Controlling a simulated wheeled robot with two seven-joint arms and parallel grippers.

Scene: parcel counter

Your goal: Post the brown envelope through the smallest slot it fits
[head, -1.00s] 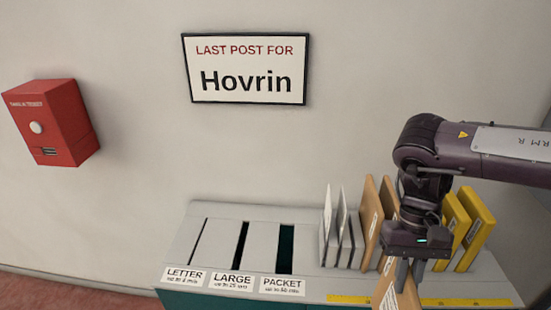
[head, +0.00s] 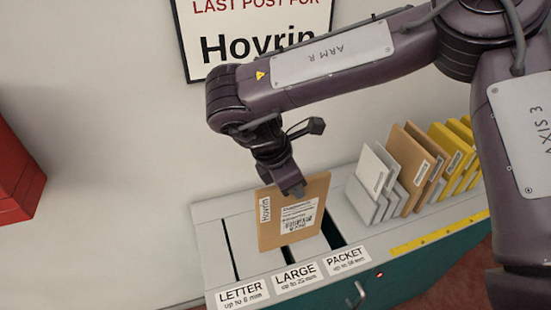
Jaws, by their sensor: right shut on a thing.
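My right gripper (head: 292,190) is shut on the top edge of a brown envelope (head: 283,218). The envelope is upright, with "Hovrin" on a side label and a printed address label facing me. It is at the LARGE slot (head: 296,271), the middle one, and hides most of that slot; I cannot tell whether its lower edge is inside. The LETTER slot (head: 228,246) is a thin line to the left. The PACKET slot (head: 334,236) is the wide dark opening to the right, partly hidden by the envelope. My left gripper is not in view.
Grey, brown and yellow envelopes (head: 408,166) stand in a row to the right on the grey counter top (head: 210,213). A yellow strip (head: 440,233) runs along the front edge. A red box (head: 15,175) is on the wall at left, and a sign (head: 250,40) hangs behind my arm.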

